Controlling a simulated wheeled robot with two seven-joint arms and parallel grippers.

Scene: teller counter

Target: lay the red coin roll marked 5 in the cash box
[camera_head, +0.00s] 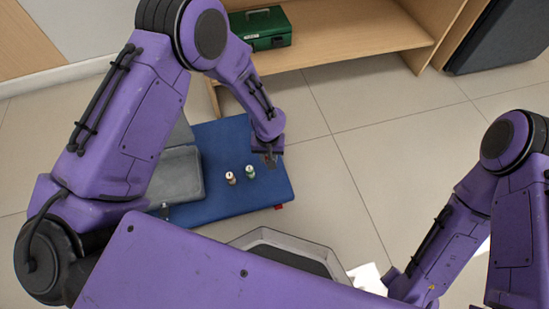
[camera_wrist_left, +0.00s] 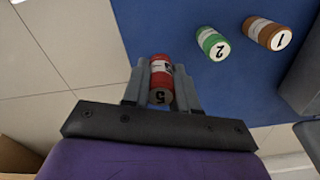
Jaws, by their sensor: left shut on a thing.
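The red coin roll marked 5 (camera_wrist_left: 161,82) sits between the fingers of my left gripper (camera_wrist_left: 161,88), its numbered end toward the wrist camera. In the head view my left gripper (camera_head: 269,158) is over the right part of the blue mat (camera_head: 228,140); the red roll is hard to make out there. A grey open box (camera_head: 175,176), seemingly the cash box, stands at the mat's left, partly behind my left arm. Its inside looks empty where it shows. My right arm comes in at the right, but its gripper is not visible.
A green coin roll marked 2 (camera_wrist_left: 212,43) and a brown roll marked 1 (camera_wrist_left: 267,33) stand on the mat between my left gripper and the grey box. A closed green box (camera_head: 262,30) with a handle sits on the wooden shelf (camera_head: 350,45) behind.

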